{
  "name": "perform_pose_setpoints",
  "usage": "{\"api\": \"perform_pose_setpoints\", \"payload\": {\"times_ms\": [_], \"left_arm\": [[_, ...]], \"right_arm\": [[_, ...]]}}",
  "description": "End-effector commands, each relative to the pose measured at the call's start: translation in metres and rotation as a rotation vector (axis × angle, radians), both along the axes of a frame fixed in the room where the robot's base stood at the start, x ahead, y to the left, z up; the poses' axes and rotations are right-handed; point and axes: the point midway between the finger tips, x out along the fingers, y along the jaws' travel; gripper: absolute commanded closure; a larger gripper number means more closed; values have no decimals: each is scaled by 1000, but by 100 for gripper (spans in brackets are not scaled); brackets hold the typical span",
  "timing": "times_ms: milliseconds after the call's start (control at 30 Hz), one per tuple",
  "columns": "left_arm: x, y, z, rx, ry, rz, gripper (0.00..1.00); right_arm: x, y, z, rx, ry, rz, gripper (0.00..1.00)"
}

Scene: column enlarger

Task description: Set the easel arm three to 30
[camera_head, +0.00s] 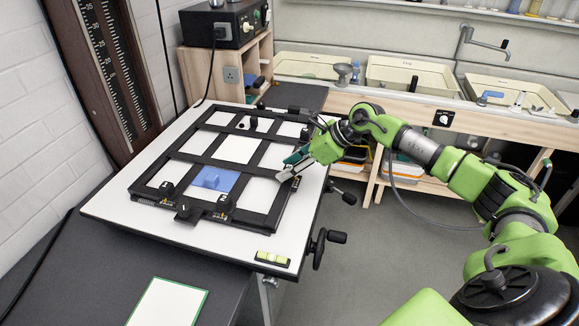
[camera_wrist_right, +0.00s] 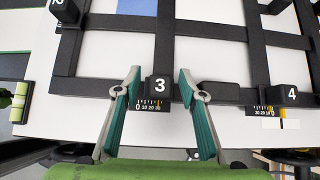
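The black easel frame (camera_head: 236,164) lies on a white board, its bars forming a grid. Arm three's black block, marked 3 (camera_wrist_right: 160,88), sits on the frame's near bar in the wrist view. A small scale (camera_wrist_right: 150,107) marked 0, 10, 20, 30 shows just below it, toward its left; I cannot read an exact setting. My right gripper (camera_head: 289,170) is at the frame's right edge. In the wrist view its fingers (camera_wrist_right: 158,75) are apart, one on each side of block 3, with narrow gaps showing. Block 3 is hidden in the head view. My left gripper is not in view.
Block 4 (camera_wrist_right: 291,93) with its own scale stands right of block 3. A green spirit level (camera_head: 272,258) sits at the board's near edge. Crank handles (camera_head: 325,243) stick out at the board's right. Sinks are behind.

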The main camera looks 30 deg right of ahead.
Motion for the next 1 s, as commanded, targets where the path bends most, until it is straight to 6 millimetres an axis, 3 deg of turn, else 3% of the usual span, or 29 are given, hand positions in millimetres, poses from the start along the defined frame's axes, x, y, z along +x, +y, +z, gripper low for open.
{"api": "perform_pose_setpoints", "payload": {"times_ms": [267, 700, 1000], "left_arm": [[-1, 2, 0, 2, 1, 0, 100], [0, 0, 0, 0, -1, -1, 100], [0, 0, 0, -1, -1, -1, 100]], "right_arm": [[-5, -6, 7, -2, -1, -2, 62], [-52, -46, 67, -5, 2, -1, 62], [-64, -55, 84, 0, 1, -1, 62]]}}
